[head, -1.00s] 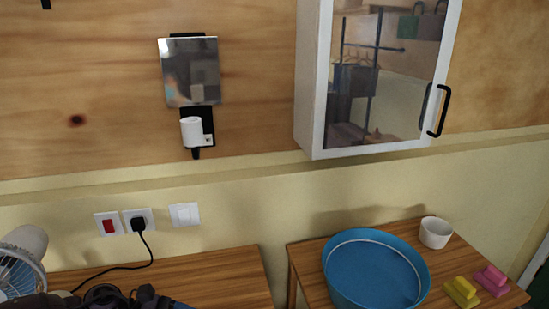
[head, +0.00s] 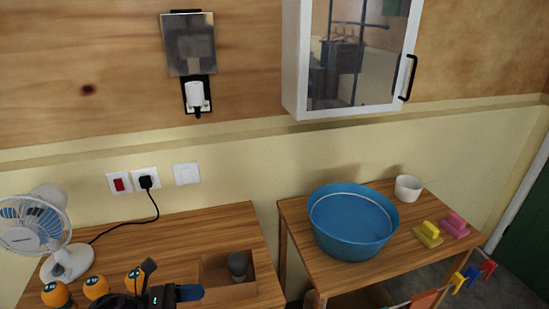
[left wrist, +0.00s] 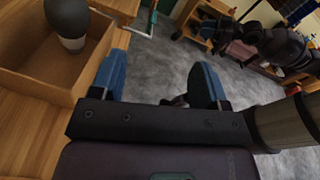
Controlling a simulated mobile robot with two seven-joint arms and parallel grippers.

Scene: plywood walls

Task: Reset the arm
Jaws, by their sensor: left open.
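My left gripper (head: 190,293) shows at the bottom of the head view, above the front of the left table, with a blue fingertip visible. In the left wrist view the same gripper (left wrist: 160,82) has its two blue fingers wide apart with nothing between them. It is beside an open wooden box (left wrist: 40,78), which holds a dark-topped, light-bottomed rounded object (left wrist: 68,22). My right gripper cannot be made out in either view.
The left table (head: 185,233) bears a white fan (head: 65,260), several orange round things (head: 96,287) and the wooden box (head: 212,277). The right table (head: 293,213) holds a blue basin (head: 350,243), white bowl (head: 408,188), yellow brush (head: 427,234) and pink brush (head: 455,225). A cabinet (head: 294,60) hangs above.

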